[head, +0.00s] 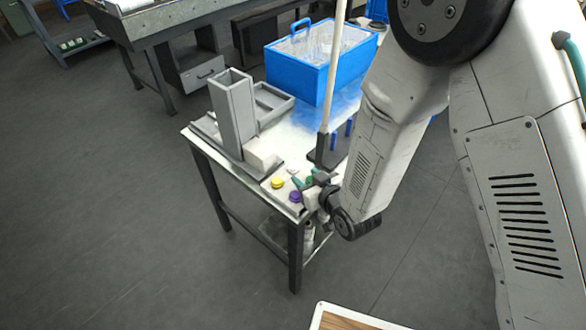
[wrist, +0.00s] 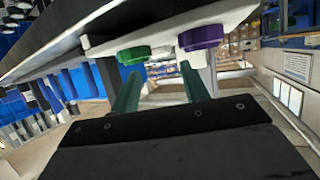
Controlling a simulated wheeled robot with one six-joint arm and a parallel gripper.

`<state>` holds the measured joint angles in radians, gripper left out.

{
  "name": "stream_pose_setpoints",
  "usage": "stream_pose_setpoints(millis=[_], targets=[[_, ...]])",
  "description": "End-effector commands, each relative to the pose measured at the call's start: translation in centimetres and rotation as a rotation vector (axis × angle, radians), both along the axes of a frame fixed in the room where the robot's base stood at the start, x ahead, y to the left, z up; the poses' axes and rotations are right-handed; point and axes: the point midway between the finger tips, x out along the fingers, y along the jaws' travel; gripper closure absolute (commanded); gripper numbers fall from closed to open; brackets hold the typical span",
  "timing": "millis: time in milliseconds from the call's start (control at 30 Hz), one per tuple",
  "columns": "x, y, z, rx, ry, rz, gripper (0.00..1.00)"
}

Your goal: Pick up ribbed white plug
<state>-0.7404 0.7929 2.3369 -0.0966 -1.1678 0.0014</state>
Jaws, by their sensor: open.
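A small white plug (head: 292,168) sits on the table's near corner, in a cluster with a yellow plug (head: 277,183), a purple plug (head: 295,197) and a green plug (head: 309,181). It is too small for me to make out ribs. My gripper (head: 303,178) is at this corner, close to the plugs, with green fingers apart and nothing seen between them. In the wrist view, the gripper (wrist: 160,70) points toward the green plug (wrist: 133,54) and purple plug (wrist: 200,37); I cannot make out the white plug there.
The table (head: 196,135) also bears a tall grey hopper (head: 232,110), a pale block (head: 263,153), a blue crate (head: 297,78) and a dark stand with a pale upright pole (head: 335,65). The pole rises close beside my arm. Grey floor lies open to the left.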

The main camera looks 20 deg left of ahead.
Motion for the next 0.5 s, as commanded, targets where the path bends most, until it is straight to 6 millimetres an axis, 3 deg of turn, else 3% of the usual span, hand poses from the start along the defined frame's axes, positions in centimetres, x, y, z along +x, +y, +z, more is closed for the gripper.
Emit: stream_pose_setpoints(millis=[300, 500], targets=[[2.7, 3.2, -1.4, 0.000, 0.000, -0.001, 0.55], [3.6, 4.2, -1.9, -0.001, 0.001, -0.002, 0.55]])
